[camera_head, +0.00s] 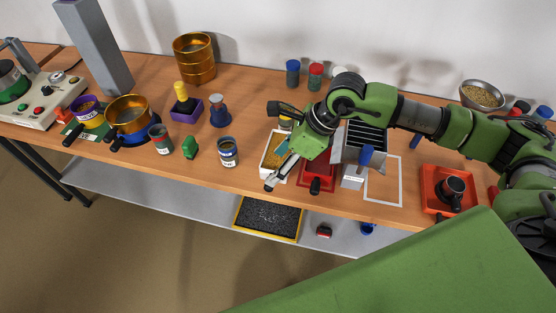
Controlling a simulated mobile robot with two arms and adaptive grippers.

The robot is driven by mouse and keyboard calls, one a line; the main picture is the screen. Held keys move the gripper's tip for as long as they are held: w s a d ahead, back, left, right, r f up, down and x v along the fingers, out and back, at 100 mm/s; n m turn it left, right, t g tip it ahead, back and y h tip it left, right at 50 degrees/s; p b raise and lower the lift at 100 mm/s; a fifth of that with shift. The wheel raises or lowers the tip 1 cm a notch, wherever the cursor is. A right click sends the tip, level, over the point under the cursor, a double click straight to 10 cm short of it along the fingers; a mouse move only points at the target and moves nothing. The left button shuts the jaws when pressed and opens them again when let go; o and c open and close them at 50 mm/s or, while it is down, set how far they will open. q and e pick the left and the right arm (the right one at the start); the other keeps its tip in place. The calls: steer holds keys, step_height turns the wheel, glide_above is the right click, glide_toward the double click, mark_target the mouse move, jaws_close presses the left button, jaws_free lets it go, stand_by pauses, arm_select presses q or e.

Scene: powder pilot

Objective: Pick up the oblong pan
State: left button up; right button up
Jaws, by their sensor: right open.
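A white oblong pan (264,161) with yellow-brown powder in it stands on the bench near the middle, and I take it to be the oblong pan. My right arm reaches in from the right. My right gripper (277,171) is open and points down and left over the pan's right side and front. The gripper hides part of the pan, and I cannot tell whether the fingers touch it. Nothing shows between the fingers. My left gripper is not in view.
The bench's front edge is near.

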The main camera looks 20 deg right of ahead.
steer(key=shift+h, duration=0.8)
steer(key=f, duration=0.2)
steer(key=w+f+p, duration=0.1)
steer(key=f, duration=0.2)
steer(key=w+d+f+p, duration=0.1)
steer(key=f, duration=0.1)
steer(key=shift+w+f, duration=0.2)
steer(key=shift+f, duration=0.45)
steer(key=shift+w+a+f+p, duration=0.15)
steer(key=shift+a+f+p, duration=0.15)
steer(key=shift+f+p, duration=0.1)
steer(key=p+x, duration=0.1)
steer(key=x, duration=0.2)
steer(key=shift+a+f, duration=0.15)
steer(key=shift+a, duration=0.1)
steer(key=shift+w+a+f, duration=0.1)
steer(key=shift+w+f, duration=0.05)
steer(key=shift+f, duration=0.35)
jaws_close()
steer(key=shift+w+r, duration=0.15)
